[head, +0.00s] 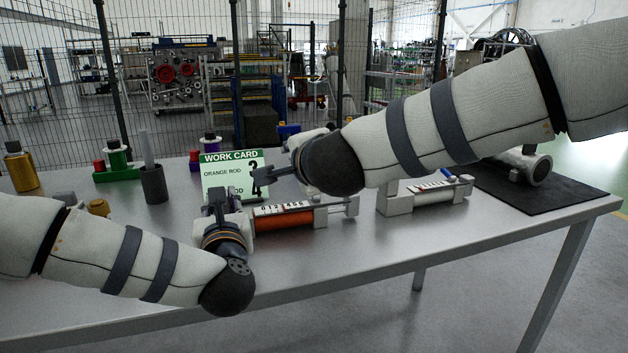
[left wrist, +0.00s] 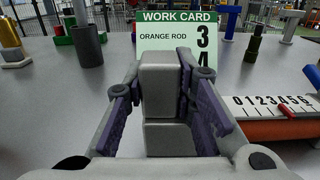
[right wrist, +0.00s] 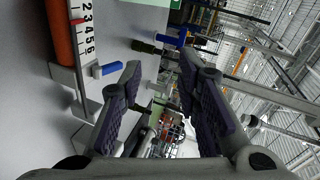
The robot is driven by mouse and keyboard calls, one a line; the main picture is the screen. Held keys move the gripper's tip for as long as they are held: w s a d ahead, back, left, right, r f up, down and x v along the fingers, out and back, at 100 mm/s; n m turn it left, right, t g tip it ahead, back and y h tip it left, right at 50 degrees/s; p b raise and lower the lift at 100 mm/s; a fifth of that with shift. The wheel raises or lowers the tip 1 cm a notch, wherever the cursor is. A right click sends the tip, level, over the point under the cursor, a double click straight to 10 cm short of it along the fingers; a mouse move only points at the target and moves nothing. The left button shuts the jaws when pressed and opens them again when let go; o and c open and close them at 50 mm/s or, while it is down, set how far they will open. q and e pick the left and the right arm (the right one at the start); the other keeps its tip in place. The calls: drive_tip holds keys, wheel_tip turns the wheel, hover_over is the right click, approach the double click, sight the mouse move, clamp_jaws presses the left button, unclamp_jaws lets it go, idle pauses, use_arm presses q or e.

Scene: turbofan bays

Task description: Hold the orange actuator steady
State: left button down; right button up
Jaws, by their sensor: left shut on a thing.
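The orange actuator (head: 283,222) lies on the bench with a white number scale and a red pointer; its orange body also shows in the left wrist view (left wrist: 270,130) and the right wrist view (right wrist: 36,28). My left gripper (head: 216,200) is shut on the grey block (left wrist: 160,85) at the actuator's left end, one finger pad on each side. My right gripper (head: 258,180) is open and empty above the actuator, in front of the work card (head: 214,182). In the left wrist view the card reads orange rod 3; a 4 below is partly hidden.
A second scaled actuator (head: 425,192) stands to the right, beside a black mat (head: 560,190) with a metal part on it. A dark cup (head: 153,184), a green tray (head: 117,174) and a gold cylinder (head: 20,168) stand at the left. The bench's front strip is clear.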

drive_tip(key=s+d+f+n, duration=0.2)
drive_tip(key=d+f+n, duration=0.25)
drive_tip(key=n, duration=1.15)
drive_tip(key=shift+n+g+y, duration=0.3)
drive_tip(key=shift+g, duration=0.1)
drive_tip(key=x, duration=1.1)
drive_tip(key=shift+w+d, duration=0.3)
drive_tip(key=shift+w, duration=0.15)
clamp_jaws()
